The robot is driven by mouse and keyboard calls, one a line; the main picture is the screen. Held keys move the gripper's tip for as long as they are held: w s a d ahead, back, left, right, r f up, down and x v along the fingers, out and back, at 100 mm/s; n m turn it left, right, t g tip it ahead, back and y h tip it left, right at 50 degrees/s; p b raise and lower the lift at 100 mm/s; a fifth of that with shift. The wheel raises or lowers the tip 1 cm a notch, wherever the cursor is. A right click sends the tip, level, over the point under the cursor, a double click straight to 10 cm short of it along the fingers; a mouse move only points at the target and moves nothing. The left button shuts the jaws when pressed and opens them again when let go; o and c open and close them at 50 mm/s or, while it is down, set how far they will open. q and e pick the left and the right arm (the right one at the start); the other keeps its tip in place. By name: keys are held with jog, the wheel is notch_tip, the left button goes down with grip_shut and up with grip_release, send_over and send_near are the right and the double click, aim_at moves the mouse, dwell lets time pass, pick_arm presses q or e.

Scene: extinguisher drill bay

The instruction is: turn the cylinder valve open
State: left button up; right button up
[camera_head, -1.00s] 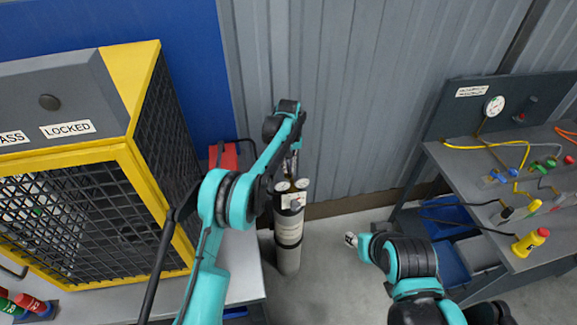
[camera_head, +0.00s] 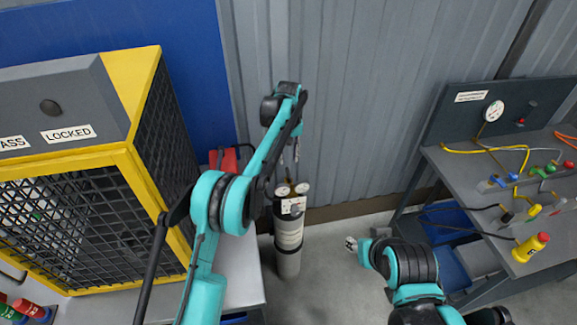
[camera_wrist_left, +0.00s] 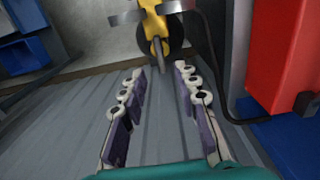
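A yellow-framed mesh cage (camera_head: 130,150) marked LOCKED stands left on a grey bench. A red box (camera_wrist_left: 280,50) is close right of my left gripper in the wrist view. A grey bench (camera_head: 455,180) with hoses stands right. A corrugated wall (camera_head: 350,100) is behind the cylinder.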

pick_arm(q)
jog(key=shift+r, duration=2.05)
jog(key=shift+r, duration=0.1)
jog(key=s+a+r+t, duration=0.1)
jog(key=s+a+r, duration=0.3)
jog(key=s, duration=0.3)
jog(key=s+a+r+m+t, duration=0.1)
jog(key=s+a+r+t, duration=0.1)
jog(key=s+a+r, duration=0.4)
jog(key=s+a+r+t, duration=0.1)
jog(key=s+a+r, duration=0.2)
jog(key=s, duration=0.5)
jog(key=s+a+f+m+t, duration=0.1)
jog(key=s+a+f, duration=0.1)
jog(key=s, duration=0.3)
jog(key=s+a+f+t, duration=0.1)
jog(key=s+a+f, duration=0.1)
jog(key=s, duration=0.4)
jog(key=s+a+f+t+b, duration=0.1)
jog(key=s+f+b, duration=0.4)
jog(key=f, duration=0.5)
jog(key=shift+s+f+b, duration=0.3)
jog(key=shift+s+f, duration=0.05)
jog(key=shift+s, duration=0.1)
